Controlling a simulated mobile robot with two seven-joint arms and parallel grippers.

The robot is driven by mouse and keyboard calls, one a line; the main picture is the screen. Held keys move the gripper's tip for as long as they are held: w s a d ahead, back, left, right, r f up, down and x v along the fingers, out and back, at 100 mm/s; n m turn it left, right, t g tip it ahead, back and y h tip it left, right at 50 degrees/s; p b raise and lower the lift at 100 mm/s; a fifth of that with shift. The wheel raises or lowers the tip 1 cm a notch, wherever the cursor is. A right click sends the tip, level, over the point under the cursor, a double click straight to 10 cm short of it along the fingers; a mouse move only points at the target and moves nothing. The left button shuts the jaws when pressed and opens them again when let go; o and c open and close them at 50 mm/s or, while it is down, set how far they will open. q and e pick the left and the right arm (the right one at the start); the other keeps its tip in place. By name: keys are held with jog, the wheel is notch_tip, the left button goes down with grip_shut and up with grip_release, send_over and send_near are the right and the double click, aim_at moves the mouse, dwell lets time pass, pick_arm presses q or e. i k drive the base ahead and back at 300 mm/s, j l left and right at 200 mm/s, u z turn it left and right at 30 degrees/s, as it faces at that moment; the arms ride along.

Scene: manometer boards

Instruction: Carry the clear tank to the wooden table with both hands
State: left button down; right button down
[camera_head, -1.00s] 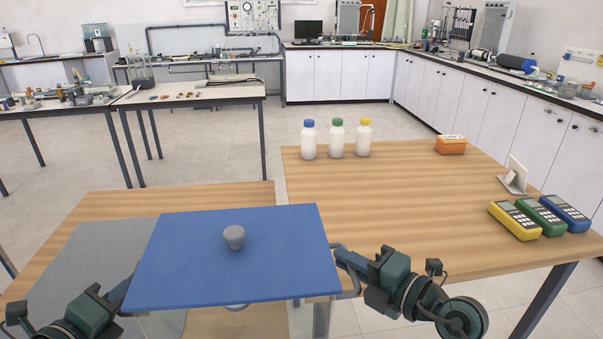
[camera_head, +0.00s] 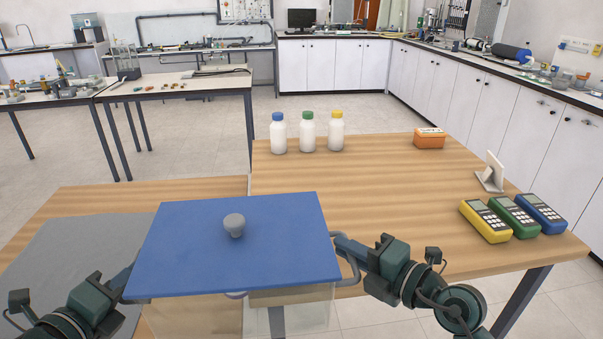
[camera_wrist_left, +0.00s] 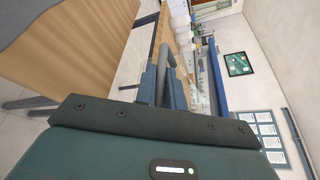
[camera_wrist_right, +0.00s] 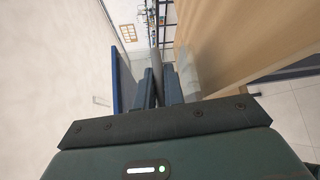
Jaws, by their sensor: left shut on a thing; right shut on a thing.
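The clear tank (camera_head: 305,318) has a flat blue lid (camera_head: 190,262) with a grey knob (camera_head: 234,224). It is held level in front of me, near the front edge of the wooden table (camera_head: 385,205); the lid hides much of the tank. My right gripper (camera_head: 348,256) is shut on the tank's right handle, a grey bar that also shows in the right wrist view (camera_wrist_right: 154,65). My left gripper (camera_wrist_left: 162,88) is shut on the left handle (camera_wrist_left: 168,62); in the head view the lid partly hides it.
Three white bottles (camera_head: 307,131) stand at the table's back left. An orange box (camera_head: 430,138), a small white stand (camera_head: 491,173) and yellow, green and blue meters (camera_head: 513,216) sit to the right. The table's middle is clear. A grey mat (camera_head: 75,262) lies on the left wooden surface.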

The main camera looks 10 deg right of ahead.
aim_at(356, 232)
jog(key=i+l, duration=0.1)
jog(key=l, duration=0.2)
jog(key=i+l, duration=0.15)
jog(key=l, duration=0.2)
jog(key=i+l, duration=0.1)
jog(key=l, duration=0.2)
jog(key=i+l, duration=0.1)
jog(key=l, duration=0.2)
